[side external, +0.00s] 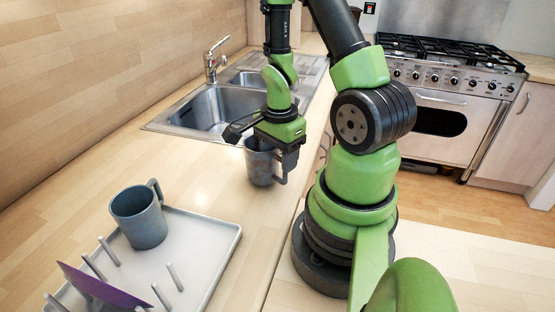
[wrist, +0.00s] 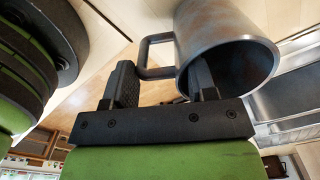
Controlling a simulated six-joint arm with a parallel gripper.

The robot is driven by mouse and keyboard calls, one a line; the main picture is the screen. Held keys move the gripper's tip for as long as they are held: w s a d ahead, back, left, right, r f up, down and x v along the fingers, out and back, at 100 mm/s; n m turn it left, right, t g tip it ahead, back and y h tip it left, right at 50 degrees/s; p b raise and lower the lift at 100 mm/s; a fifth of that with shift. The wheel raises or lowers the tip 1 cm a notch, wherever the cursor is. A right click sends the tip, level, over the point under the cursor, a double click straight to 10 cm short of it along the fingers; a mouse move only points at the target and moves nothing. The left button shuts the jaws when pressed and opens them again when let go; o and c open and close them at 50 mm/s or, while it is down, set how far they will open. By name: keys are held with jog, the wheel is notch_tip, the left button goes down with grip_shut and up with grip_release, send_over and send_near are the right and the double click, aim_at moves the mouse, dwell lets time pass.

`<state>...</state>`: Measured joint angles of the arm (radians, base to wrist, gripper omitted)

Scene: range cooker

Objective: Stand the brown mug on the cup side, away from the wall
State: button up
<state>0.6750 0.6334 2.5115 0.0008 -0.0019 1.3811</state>
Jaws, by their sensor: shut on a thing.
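My gripper (side external: 277,137) is shut on a grey mug with faint brownish patches (side external: 261,165), at the counter's right edge beside the sink. The mug hangs upright below the gripper with its handle to the right; I cannot tell whether its base touches the counter. In the wrist view, the mug (wrist: 215,35) shows its rim and handle, with one finger at its mouth and the other by the handle. A second, blue-grey mug (side external: 139,218) stands upright on the pale dish rack (side external: 215,238) at lower left. Neither mug looks plainly brown.
A purple plate (side external: 105,290) leans among the rack's pegs (side external: 172,277). The sink (side external: 205,108) with its tap (side external: 213,62) lies behind the gripper. A wooden wall (side external: 90,70) runs along the left. The counter between rack and sink is clear. The cooker (side external: 440,90) stands at far right.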

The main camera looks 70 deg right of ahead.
notch_tip(320, 180, up, 9)
jog(key=shift+f, duration=0.1)
jog(key=w+a+r+n, duration=0.2)
jog(key=w+a+n, duration=1)
jog(key=n, duration=1.1)
jog(key=s+a+f+m, duration=0.1)
jog(key=s+a+m, duration=0.2)
jog(key=s+m, duration=0.2)
jog(key=shift+s+a+f, duration=0.1)
jog(key=shift+f, duration=2.5)
jog(key=shift+s+a+f, duration=0.1)
jog(key=shift+f, duration=2.45)
jog(key=o, duration=1.3)
